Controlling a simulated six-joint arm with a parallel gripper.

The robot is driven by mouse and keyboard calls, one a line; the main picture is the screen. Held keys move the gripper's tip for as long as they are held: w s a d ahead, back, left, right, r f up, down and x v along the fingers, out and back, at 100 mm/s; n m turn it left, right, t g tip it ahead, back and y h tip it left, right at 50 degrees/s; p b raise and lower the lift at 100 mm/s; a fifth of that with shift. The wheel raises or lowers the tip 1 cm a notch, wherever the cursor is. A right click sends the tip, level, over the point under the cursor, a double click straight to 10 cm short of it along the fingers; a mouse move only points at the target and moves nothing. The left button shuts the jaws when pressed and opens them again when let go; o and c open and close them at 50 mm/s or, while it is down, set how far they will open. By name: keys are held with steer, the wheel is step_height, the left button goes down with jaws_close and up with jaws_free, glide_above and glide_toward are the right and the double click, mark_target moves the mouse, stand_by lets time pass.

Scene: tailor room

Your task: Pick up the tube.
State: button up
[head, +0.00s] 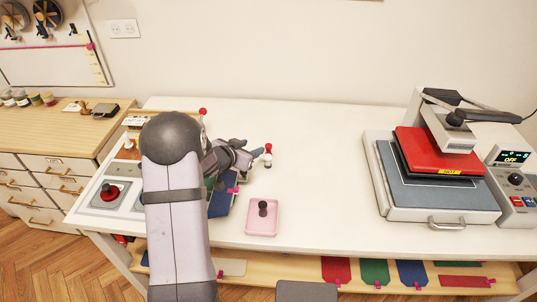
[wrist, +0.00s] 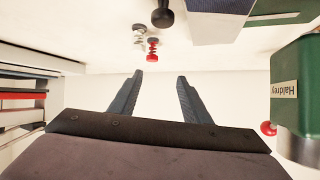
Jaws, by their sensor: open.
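My gripper (head: 254,152) is over the white table in the head view, with its fingers pointing right. In the wrist view, my gripper (wrist: 160,76) shows two dark fingers spread apart with nothing between them. No thing is clearly recognisable as the tube. In the wrist view there are two small ribbed pieces, a red one (wrist: 152,50) and a pale one (wrist: 139,38). They are apart from the fingers. I cannot tell whether either is the tube.
A pink tray (head: 274,228) with a black knob stands in front of my gripper. A heat press (head: 437,213) occupies the table's right side. A green labelled body (wrist: 297,85) and a red ball (wrist: 268,128) are close at the wrist view's right. The table's middle is clear.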

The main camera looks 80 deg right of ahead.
mark_target(268, 146)
steer(key=shift+s+d+f+n, duration=0.25)
steer(key=shift+s+f, duration=0.15)
steer(key=shift+s, duration=0.2)
steer(key=shift+s+d+f+n, duration=0.25)
steer(key=shift+s+f, duration=0.15)
steer(key=shift+s, duration=0.15)
steer(key=shift+x, duration=1)
steer(key=shift+d+p, duration=0.1)
steer(key=shift+p, duration=0.2)
steer(key=shift+p+x, duration=1.1)
steer(key=shift+x, duration=1.4)
steer(key=shift+f, duration=0.15)
jaws_close()
